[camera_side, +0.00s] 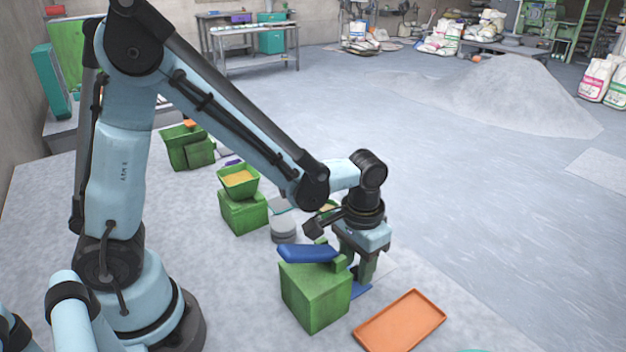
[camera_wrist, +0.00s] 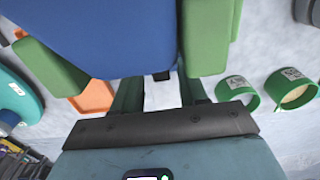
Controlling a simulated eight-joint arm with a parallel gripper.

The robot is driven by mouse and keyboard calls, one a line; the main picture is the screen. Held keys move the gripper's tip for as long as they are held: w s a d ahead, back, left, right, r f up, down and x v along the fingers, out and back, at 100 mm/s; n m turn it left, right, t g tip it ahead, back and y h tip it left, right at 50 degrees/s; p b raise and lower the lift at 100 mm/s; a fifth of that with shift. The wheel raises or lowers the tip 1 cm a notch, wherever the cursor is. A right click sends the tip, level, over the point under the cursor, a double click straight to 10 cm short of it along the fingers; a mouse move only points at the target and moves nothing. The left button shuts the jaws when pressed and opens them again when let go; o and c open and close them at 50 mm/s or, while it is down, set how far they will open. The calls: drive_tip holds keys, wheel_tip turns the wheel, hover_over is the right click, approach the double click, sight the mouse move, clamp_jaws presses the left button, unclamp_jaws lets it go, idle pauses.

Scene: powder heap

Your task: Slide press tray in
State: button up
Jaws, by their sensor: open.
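The press looks like a green block (camera_side: 315,292) with a blue arm or lever (camera_side: 306,254) across its top. A flat blue piece (camera_side: 360,291) shows low at its right side, partly hidden by my gripper; it may be the press tray, but I cannot tell. My gripper (camera_side: 365,272) points down close beside the press's right side. In the wrist view my gripper (camera_wrist: 160,90) has its fingers apart, with a pale strip (camera_wrist: 162,94) visible between them. A large blue part (camera_wrist: 120,35) and a green part (camera_wrist: 207,38) fill the top there. Contact with the tray cannot be seen.
An orange tray (camera_side: 400,322) lies right of the press and also shows in the wrist view (camera_wrist: 93,97). A green hopper (camera_side: 239,180) stands on a green block behind. Two labelled green cups, one (camera_wrist: 237,92) nearer, are at right.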

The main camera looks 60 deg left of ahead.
drive_tip(key=shift+r, duration=3.4)
drive_tip(key=shift+a, duration=0.1)
drive_tip(key=shift+s+a+r, duration=0.2)
drive_tip(key=shift+a+r, duration=0.05)
drive_tip(key=shift+r, duration=0.1)
drive_tip(key=s+a+r+t, duration=0.4)
drive_tip(key=s+a+t, duration=0.1)
drive_tip(key=a+t, duration=0.2)
drive_tip(key=shift+a, duration=0.4)
